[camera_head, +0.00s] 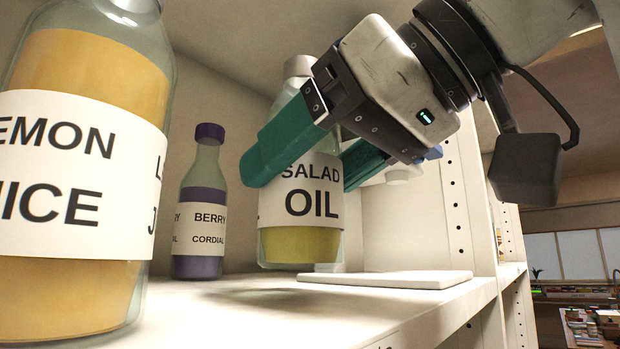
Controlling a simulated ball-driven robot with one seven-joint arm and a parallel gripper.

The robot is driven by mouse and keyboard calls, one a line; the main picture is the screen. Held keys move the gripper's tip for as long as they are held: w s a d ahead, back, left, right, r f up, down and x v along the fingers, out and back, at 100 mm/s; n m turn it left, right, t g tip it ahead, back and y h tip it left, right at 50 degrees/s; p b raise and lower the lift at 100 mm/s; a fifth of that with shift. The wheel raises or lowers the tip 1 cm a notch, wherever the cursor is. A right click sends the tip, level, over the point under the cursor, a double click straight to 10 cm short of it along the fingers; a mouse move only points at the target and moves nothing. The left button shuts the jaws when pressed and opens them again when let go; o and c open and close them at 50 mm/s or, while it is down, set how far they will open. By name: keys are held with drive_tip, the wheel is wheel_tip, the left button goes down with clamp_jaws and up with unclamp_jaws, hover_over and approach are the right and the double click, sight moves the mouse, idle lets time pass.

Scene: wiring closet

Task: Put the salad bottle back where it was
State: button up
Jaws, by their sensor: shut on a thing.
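The salad oil bottle (300,215) is clear glass with a white "SALAD OIL" label, a pale cap and yellow-green oil at the bottom. It is nearly upright inside the white shelf compartment. My gripper (303,168) reaches in from the upper right and is shut on this bottle, with one green finger on each side. The fingers hide parts of the label and upper body. The bottle's base appears a little above the shelf board (225,318), with a soft shadow below it.
A large lemon juice bottle (75,165) stands close at the left. A smaller purple berry cordial bottle (203,210) stands behind, left of the oil bottle. A flat white slab (390,279) lies on the shelf at right, near the perforated side panel (458,205).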

drive_tip(key=shift+f, duration=0.95)
drive_tip(key=o, duration=1.3)
drive_tip(key=shift+f, duration=0.1)
drive_tip(key=shift+d+r, duration=0.1)
drive_tip(key=shift+r, duration=0.15)
drive_tip(key=b+v, duration=0.2)
drive_tip(key=v, duration=1)
drive_tip(key=shift+f+b, duration=0.15)
drive_tip(key=shift+b, duration=0.25)
